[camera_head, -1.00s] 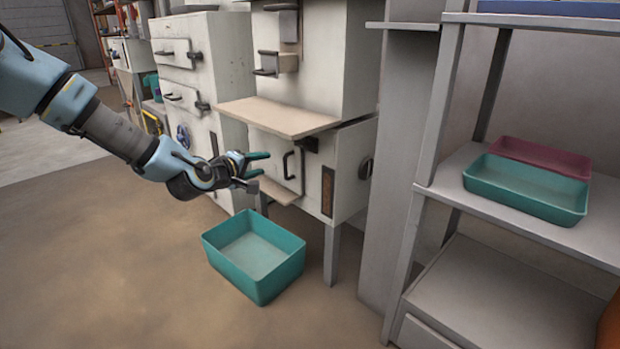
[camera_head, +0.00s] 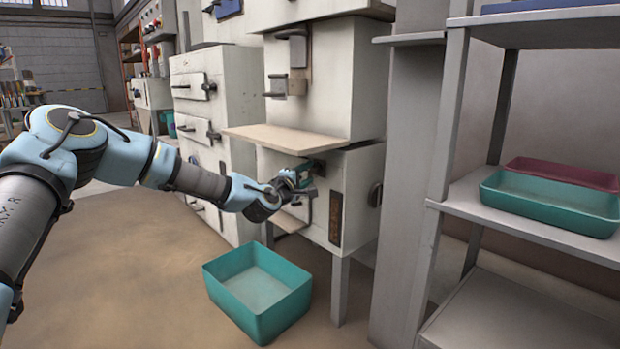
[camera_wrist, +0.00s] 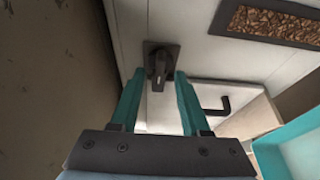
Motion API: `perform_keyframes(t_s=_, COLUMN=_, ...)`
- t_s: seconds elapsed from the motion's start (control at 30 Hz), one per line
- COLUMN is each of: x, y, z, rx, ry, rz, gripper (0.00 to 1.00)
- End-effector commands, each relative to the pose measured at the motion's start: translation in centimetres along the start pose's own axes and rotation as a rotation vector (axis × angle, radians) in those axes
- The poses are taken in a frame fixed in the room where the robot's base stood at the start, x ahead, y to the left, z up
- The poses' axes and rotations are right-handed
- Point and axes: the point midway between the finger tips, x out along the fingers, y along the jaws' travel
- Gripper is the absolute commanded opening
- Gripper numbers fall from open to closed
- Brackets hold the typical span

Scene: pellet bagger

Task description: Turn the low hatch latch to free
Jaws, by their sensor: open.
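The low hatch latch (camera_wrist: 160,62) is a dark lever on a square dark plate, fixed to the white cabinet front. In the wrist view it lies ahead of and between the tips of my gripper (camera_wrist: 158,82). The teal fingers are apart, one on each side of the lever; I cannot tell whether either touches it. In the head view my gripper (camera_head: 302,180) is at the low cabinet front, under the tan shelf, and partly hides the latch (camera_head: 316,164). The white hatch (camera_wrist: 190,96) with its black handle (camera_wrist: 217,106) shows beside the right finger.
A teal bin (camera_head: 258,312) stands on the floor below; its edge also shows in the wrist view (camera_wrist: 268,158). The tan shelf (camera_head: 285,138) juts out above my gripper. A pellet window (camera_head: 335,217) is right of the hatch. Grey shelving with trays (camera_head: 550,212) stands at the right.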

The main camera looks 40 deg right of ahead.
Motion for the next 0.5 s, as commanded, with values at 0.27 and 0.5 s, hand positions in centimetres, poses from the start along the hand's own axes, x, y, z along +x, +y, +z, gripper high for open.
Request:
perform_keyframes(t_s=0.27, x=1.9, y=0.0, z=-0.1, rx=0.001, ry=0.001, rz=0.001, gripper=0.46)
perform_keyframes(t_s=0.5, x=1.9, y=0.0, z=0.0, rx=0.001, ry=0.0, rz=0.0, gripper=0.46)
